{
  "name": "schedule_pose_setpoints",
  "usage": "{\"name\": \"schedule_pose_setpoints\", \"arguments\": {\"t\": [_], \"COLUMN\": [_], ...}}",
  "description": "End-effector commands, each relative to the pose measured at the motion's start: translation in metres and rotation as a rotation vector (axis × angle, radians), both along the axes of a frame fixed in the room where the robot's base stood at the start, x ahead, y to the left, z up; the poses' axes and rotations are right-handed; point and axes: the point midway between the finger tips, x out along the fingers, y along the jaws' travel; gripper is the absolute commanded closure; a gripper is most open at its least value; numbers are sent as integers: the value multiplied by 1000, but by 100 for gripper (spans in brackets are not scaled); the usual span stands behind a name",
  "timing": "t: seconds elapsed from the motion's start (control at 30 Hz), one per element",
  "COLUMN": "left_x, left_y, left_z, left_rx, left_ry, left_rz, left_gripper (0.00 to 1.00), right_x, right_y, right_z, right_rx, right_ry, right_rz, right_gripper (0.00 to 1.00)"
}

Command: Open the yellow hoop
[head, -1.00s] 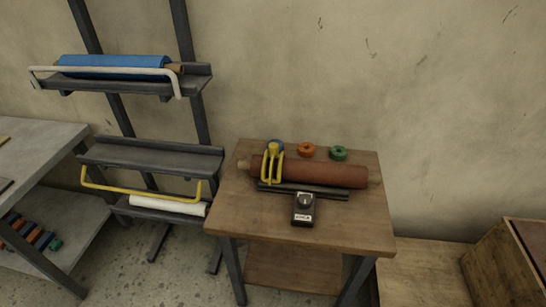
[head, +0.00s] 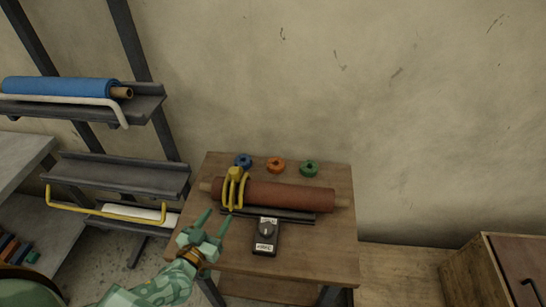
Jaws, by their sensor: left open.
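A yellow hoop (head: 108,212), a long bent bar, runs across the front of the lower rack shelf (head: 120,174), with a white roll (head: 140,212) partly behind it. A second yellow piece, a double-ring clamp (head: 234,188), sits around the left part of a red-brown roll (head: 285,195) on the wooden table. My left gripper (head: 213,224) is open and empty, in front of the table's left edge, to the right of the yellow hoop and apart from it. My right gripper is not in view.
A blue roll (head: 60,87) lies on the upper shelf behind a white hoop (head: 122,112). Blue (head: 243,160), orange (head: 275,165) and green (head: 309,168) rings stand at the table's back. A dark box (head: 266,237) sits at its front. A wooden cabinet (head: 485,275) stands right.

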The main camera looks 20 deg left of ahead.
Motion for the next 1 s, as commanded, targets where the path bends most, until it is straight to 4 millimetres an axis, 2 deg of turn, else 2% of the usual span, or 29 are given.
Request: {"name": "schedule_pose_setpoints", "arguments": {"t": [0.1, 0.23, 0.33, 0.5, 0.8, 1.0], "left_x": [1, 6, 19, 58, 130, 157], "left_y": [11, 15, 16, 19, 25, 27], "left_z": [12, 15, 14, 14, 11, 11], "left_rx": [1, 37, 42, 42, 43, 41], "left_ry": [-51, -63, -64, -65, -62, -61], "left_rz": [77, 94, 92, 92, 91, 91], "left_gripper": [50, 50, 50, 50, 50, 50], "right_x": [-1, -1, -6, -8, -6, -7], "right_y": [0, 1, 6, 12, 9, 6], "right_z": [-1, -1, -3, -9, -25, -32], "right_rx": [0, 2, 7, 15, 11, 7], "right_ry": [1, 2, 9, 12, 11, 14], "right_rz": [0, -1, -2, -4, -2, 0], "right_gripper": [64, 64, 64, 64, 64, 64]}}
